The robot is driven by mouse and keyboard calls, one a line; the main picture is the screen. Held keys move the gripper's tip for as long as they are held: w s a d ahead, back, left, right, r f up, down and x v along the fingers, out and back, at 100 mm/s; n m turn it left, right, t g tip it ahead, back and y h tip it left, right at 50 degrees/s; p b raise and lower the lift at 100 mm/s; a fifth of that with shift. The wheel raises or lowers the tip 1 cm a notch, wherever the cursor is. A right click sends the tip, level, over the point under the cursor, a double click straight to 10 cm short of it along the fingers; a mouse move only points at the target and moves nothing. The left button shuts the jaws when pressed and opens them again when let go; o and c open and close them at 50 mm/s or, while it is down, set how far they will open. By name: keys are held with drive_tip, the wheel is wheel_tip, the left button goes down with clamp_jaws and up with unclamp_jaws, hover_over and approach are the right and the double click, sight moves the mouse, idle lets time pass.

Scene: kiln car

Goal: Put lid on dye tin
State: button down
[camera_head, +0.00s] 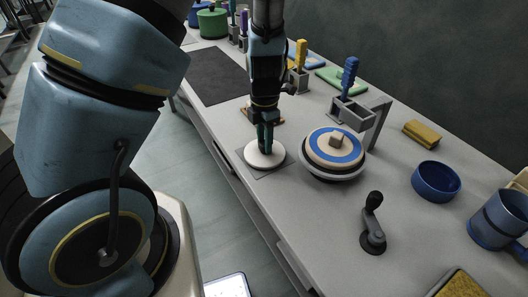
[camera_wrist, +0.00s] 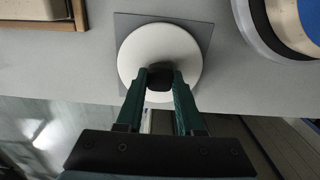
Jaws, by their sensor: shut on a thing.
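A round white lid (camera_head: 258,158) with a dark knob (camera_wrist: 160,78) is over a grey square mat (camera_head: 277,171) near the front edge of the bench. My gripper (camera_head: 265,139) points down at it from above. In the wrist view, the lid (camera_wrist: 133,58) faces me and the two green fingers are closed on its knob. I cannot tell whether the lid touches the mat (camera_wrist: 203,25) or is slightly above it. A round, open blue container (camera_head: 436,182) stands to the right on the bench; I cannot tell for certain whether it is the dye tin.
A black crank handle (camera_head: 373,228), a blue mug (camera_head: 497,222) and a yellow block (camera_head: 422,134) are farther right. A dark mat (camera_head: 218,75) lies behind left.

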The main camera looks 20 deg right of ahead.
drive_tip(key=shift+r+p, duration=0.5)
drive_tip(key=shift+p, duration=0.1)
idle(0.5)
drive_tip(key=shift+r+p, duration=1.6)
drive_tip(key=shift+p, duration=0.25)
drive_tip(key=shift+r, duration=0.1)
